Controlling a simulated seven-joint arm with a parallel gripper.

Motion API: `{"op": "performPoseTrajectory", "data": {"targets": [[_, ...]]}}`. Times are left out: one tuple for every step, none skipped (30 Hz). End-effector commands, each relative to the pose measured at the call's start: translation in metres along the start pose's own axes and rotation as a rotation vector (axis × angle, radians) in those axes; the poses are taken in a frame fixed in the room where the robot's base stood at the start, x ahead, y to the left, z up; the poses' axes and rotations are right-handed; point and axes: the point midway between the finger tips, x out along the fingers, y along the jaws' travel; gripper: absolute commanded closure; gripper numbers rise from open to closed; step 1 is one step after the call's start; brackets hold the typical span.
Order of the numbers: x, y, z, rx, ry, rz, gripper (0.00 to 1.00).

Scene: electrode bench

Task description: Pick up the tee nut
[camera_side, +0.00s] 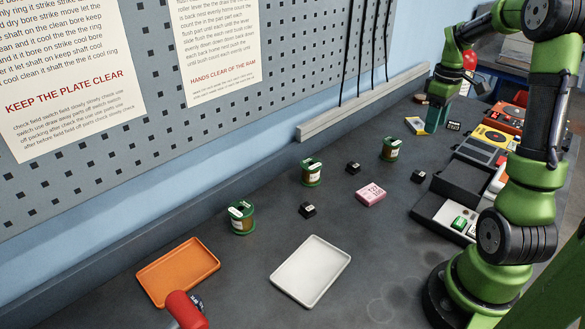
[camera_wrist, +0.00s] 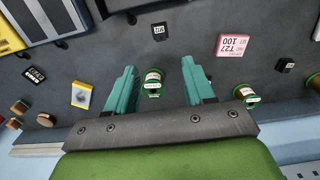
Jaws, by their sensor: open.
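I cannot tell by sight which thing is the tee nut; the small labels are too blurred to read. Candidates are small black labelled blocks, one (camera_side: 418,176) also in the wrist view (camera_wrist: 159,31), others (camera_side: 352,168) and (camera_side: 308,210) further left. A green-rimmed spool (camera_side: 390,149) stands on the bench and appears between my fingers in the wrist view (camera_wrist: 153,84). My gripper (camera_side: 434,128) has teal fingers spread apart, with nothing held, at the far end of the bench; its fingers show in the wrist view (camera_wrist: 158,65).
More spools (camera_side: 312,172) (camera_side: 241,217) stand nearer. A pink box (camera_side: 370,194) and a yellow-and-white box (camera_side: 415,125) lie on the bench. An orange tray (camera_side: 178,271) and a white tray (camera_side: 310,271) are empty. Meters (camera_side: 492,143) and a dark case (camera_side: 463,185) line the right.

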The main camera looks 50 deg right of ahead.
Motion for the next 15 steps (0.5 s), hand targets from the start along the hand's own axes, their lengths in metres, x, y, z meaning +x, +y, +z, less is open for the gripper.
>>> {"op": "performPoseTrajectory", "data": {"targets": [[0.009, -0.001, 0.001, -0.002, -0.004, -0.004, 0.47], [0.015, -0.001, 0.001, -0.002, -0.004, -0.004, 0.47], [0.023, -0.001, 0.001, 0.0, -0.004, -0.005, 0.47], [0.03, -0.001, 0.001, 0.001, -0.004, -0.006, 0.47], [0.037, -0.001, 0.001, 0.0, -0.005, -0.005, 0.47], [0.046, -0.001, 0.001, 0.001, -0.004, -0.006, 0.47], [0.052, -0.001, 0.001, 0.002, -0.004, -0.005, 0.47], [0.059, -0.001, 0.001, 0.001, -0.004, -0.005, 0.47], [0.068, -0.001, 0.001, 0.0, -0.004, -0.005, 0.47], [0.074, -0.001, 0.001, 0.002, -0.004, -0.006, 0.47], [0.08, -0.001, 0.001, 0.002, -0.003, -0.005, 0.47], [0.087, -0.001, 0.0, 0.001, -0.002, -0.004, 0.47], [0.092, -0.001, 0.0, 0.0, -0.003, -0.004, 0.47], [0.096, -0.001, 0.0, 0.0, -0.002, -0.004, 0.47], [0.101, -0.001, 0.0, 0.001, -0.001, -0.003, 0.47]]}}
